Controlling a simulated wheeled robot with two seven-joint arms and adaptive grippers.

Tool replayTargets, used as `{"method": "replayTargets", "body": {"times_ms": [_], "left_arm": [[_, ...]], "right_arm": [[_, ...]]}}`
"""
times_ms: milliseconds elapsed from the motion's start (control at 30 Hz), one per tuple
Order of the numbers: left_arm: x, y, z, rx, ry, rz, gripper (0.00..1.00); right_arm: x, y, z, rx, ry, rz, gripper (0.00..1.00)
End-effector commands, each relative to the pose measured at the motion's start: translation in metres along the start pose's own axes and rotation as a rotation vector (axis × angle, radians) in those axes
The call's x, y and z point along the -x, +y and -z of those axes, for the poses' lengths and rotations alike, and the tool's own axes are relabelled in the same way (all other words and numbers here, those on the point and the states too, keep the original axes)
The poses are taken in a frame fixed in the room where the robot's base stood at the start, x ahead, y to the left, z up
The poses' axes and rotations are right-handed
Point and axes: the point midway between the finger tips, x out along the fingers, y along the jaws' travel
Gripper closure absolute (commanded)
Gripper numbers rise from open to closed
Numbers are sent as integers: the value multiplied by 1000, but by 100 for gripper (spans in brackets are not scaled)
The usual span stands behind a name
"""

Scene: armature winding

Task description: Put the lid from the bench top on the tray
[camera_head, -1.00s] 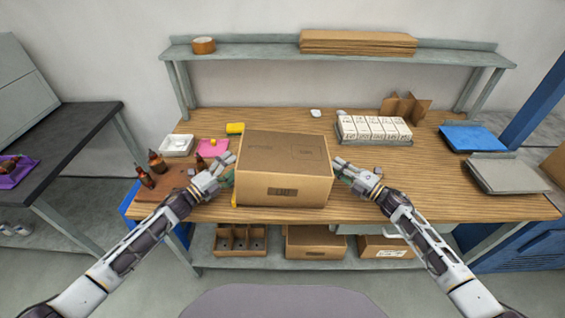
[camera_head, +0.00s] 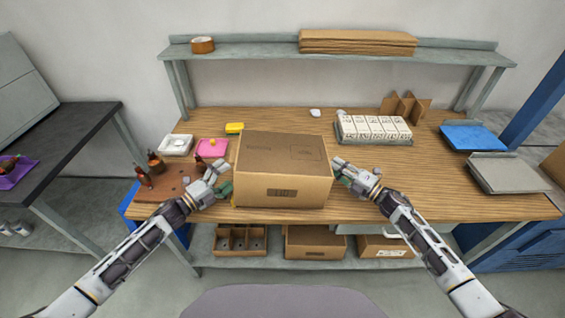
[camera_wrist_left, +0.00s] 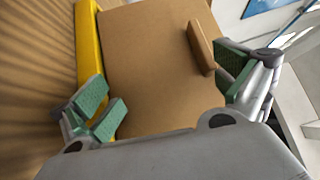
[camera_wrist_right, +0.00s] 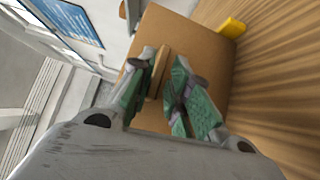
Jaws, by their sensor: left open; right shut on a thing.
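A large brown cardboard box-like piece (camera_head: 284,167) stands on the bench top, with a dark label on its front that I cannot read surely. I cannot tell whether it is the lid alone or a lid over something. My left gripper (camera_head: 222,182) is open at its left side. In the left wrist view the open fingers (camera_wrist_left: 163,85) are spread wide, with a bar-shaped handle (camera_wrist_left: 201,47) near the right finger. My right gripper (camera_head: 345,172) is shut on the right-side handle (camera_wrist_right: 158,73). I cannot tell surely which thing is the tray.
A yellow strip (camera_wrist_left: 90,45) lies along the box's lower edge. To the left are a white dish (camera_head: 176,145), a pink mat (camera_head: 211,148) and brown bottles (camera_head: 157,163). Behind right is a rack of white boxes (camera_head: 374,130); further right are blue (camera_head: 473,138) and grey (camera_head: 507,174) flat pieces.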

Motion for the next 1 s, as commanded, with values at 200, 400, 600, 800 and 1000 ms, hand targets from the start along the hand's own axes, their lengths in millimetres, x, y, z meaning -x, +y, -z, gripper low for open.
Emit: {"method": "replayTargets", "body": {"times_ms": [200,400,600,800,1000], "left_arm": [[17,2,-2,1,-6,-2,0],[30,-2,-3,-2,-7,3,0],[42,-5,-3,-2,-8,8,0],[51,-7,-4,-4,-10,10,0],[54,-8,-4,-6,-9,12,0]], "right_arm": [[7,-24,4,-5,-4,39,100],[7,-24,4,-5,-4,39,100],[7,-23,4,-5,-4,39,100],[7,-23,4,-5,-4,39,100],[7,-23,4,-5,-4,39,100]]}}
